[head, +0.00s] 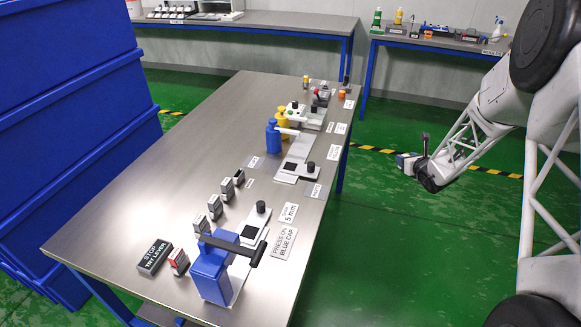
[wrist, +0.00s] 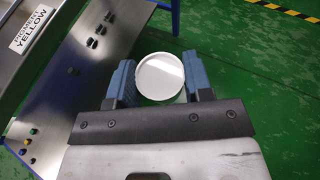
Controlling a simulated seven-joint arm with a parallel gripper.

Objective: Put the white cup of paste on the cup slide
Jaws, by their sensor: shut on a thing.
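My gripper (wrist: 160,80) is shut on the white cup (wrist: 160,72), seen from above between two blue fingers in the wrist view. The cup's inside looks white and round. In the head view my gripper (head: 404,162) hangs over the green floor, right of the steel table and apart from it; I cannot make out the cup there. On the table, a white plate with a black square and black knob (head: 256,225) stands beside the blue lever device (head: 212,272). A similar plate (head: 292,170) lies farther back. I cannot tell which is the cup slide.
The long steel table (head: 150,210) carries small labelled blocks, signs and blue and yellow bottles (head: 282,122). Blue crates (head: 70,120) stand at left. Two benches stand at the back. In the wrist view, a panel labelled PIGMENT YELLOW (wrist: 35,30) is at left. Floor beside the table is clear.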

